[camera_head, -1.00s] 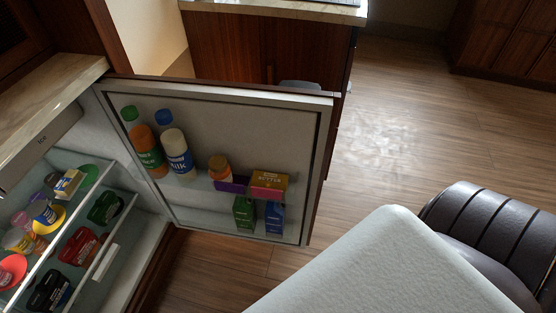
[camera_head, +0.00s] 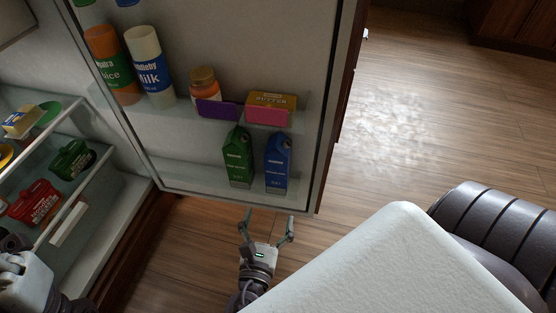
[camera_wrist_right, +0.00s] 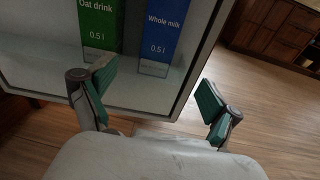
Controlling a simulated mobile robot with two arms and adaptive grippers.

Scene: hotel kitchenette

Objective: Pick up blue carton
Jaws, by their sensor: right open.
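The blue carton (camera_head: 277,164) stands upright on the lower shelf of the open fridge door, to the right of a green carton (camera_head: 238,158). In the right wrist view the blue carton (camera_wrist_right: 160,38) reads "Whole milk" and its top is cut off. My right gripper (camera_head: 267,219) is open and empty, just below and in front of the door's lower edge. Its fingers (camera_wrist_right: 157,92) spread to either side below the blue carton, not touching it. Part of my left arm (camera_head: 22,280) shows at the lower left; its fingertips cannot be made out.
The upper door shelf holds a juice bottle (camera_head: 111,66), a milk bottle (camera_head: 150,67), an orange-brown jar (camera_head: 204,88), a purple box (camera_head: 217,110) and a butter box (camera_head: 270,107). Fridge shelves with several containers are at left. Open wooden floor (camera_head: 420,120) lies at right.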

